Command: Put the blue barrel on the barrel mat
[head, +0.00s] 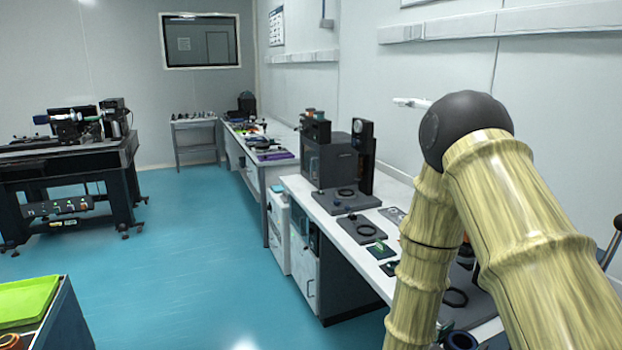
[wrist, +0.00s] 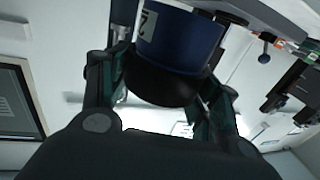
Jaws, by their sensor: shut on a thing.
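The blue barrel (wrist: 180,42) shows large in the wrist view, between the two fingers of my gripper (wrist: 165,90). It is dark blue with a white label and a rounded black end that faces the palm. My gripper is shut on it. Its upper part runs out of the frame. In the head view my arm hides the gripper. A dark blue ringed thing (head: 461,341) shows at the bottom edge there; I cannot tell whether it is the barrel. I cannot tell which surface is the barrel mat.
The white bench (head: 320,206) along the right wall holds a dark box device (head: 330,162) and black plates with rings (head: 362,229). An optical table (head: 70,160) stands at left. A green tray (head: 27,300) is at lower left. The blue floor between is clear.

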